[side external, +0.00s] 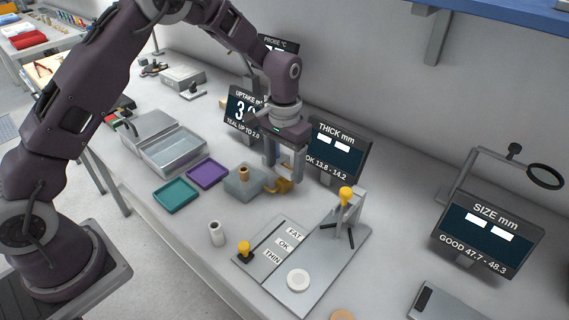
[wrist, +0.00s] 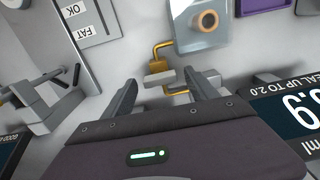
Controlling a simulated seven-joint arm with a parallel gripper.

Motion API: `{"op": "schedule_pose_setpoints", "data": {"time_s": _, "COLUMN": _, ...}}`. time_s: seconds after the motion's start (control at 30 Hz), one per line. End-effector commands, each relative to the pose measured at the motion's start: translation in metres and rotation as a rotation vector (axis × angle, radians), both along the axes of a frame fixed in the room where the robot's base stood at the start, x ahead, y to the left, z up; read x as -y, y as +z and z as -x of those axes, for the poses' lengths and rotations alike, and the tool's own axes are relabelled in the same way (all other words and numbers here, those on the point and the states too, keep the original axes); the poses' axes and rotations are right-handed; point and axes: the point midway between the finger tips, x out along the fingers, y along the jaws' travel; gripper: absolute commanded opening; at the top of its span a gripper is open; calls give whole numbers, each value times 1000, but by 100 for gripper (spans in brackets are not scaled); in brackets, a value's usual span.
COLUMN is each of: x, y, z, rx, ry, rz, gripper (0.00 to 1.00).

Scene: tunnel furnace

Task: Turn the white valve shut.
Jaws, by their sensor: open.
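My gripper (side external: 284,172) points down beside a clear block (side external: 240,184) with a copper-coloured tube standing in it, and its two fingers are apart. Brass-coloured pipework (side external: 283,187) shows low by the fingers. In the wrist view, a bent brass pipe (wrist: 161,46) runs from the clear block (wrist: 194,40) to a small brass body. A pale bar (wrist: 158,79), which looks like the white valve's handle, lies across it. The bar sits between the fingertips of my gripper (wrist: 161,88), with gaps on both sides. Part of the pipework is hidden behind my gripper.
A teal tray (side external: 175,195) and a purple tray (side external: 207,174) lie left of the clear block. The THICK display (side external: 337,150) stands close right of my gripper, the UPTAKE display (side external: 243,112) behind it. A gauge plate (side external: 325,262) with a yellow-knobbed stand lies in front right.

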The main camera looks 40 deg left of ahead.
Motion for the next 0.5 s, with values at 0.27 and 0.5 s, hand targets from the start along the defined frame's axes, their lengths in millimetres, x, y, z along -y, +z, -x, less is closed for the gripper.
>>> {"op": "schedule_pose_setpoints", "data": {"time_s": 0.27, "x": 0, "y": 48, "z": -1, "rx": 6, "ry": 0, "rz": 0, "gripper": 67}}
{"op": "schedule_pose_setpoints", "data": {"time_s": 0.5, "x": 0, "y": 71, "z": 0, "rx": 0, "ry": 0, "rz": 0, "gripper": 67}}
